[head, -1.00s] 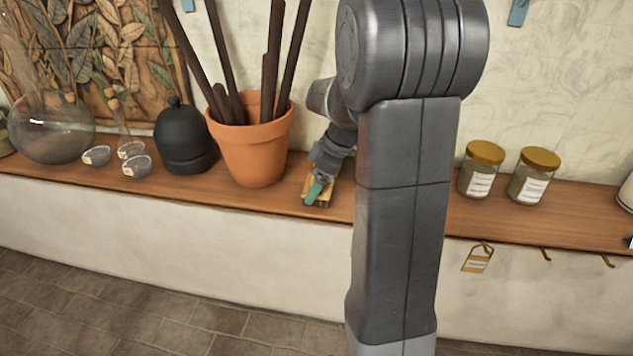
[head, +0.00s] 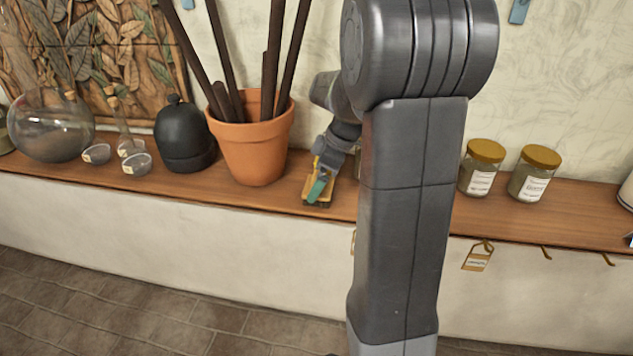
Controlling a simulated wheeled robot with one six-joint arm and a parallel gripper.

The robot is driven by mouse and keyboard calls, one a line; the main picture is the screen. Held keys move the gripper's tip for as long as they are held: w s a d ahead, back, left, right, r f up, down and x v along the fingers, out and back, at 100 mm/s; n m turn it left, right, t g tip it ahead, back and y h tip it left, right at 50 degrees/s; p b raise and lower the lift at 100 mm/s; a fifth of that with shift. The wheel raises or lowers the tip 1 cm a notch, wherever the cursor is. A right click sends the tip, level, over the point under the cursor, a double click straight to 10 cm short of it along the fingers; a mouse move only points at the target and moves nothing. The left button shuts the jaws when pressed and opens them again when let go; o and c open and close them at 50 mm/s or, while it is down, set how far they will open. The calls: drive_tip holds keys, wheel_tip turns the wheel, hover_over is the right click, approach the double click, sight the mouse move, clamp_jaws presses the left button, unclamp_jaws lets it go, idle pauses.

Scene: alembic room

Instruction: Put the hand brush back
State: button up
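The hand brush (head: 313,189), a small wooden-yellow block with a teal part and a dark underside, is at the front edge of the wooden shelf, right of the terracotta pot. My gripper (head: 324,168) is at the brush's upper right, pointing down and left. The two overlap in the view. The fingertips are too small and covered to tell whether they are shut on the brush. My own arm hides the shelf just right of there.
The terracotta pot (head: 252,150) with dark rods stands close on the left, beside a black bell-shaped jar (head: 184,137). Two lidded jars (head: 482,168) stand right of my arm. Brass hooks (head: 546,254) and a hanging tag (head: 478,260) are under the shelf (head: 420,207).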

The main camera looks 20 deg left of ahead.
drive_tip(key=s+v, duration=0.1)
drive_tip(key=v, duration=0.9)
drive_tip(key=shift+w+d+b, duration=0.15)
drive_tip(key=shift+w+b, duration=0.2)
drive_tip(key=shift+w, duration=0.1)
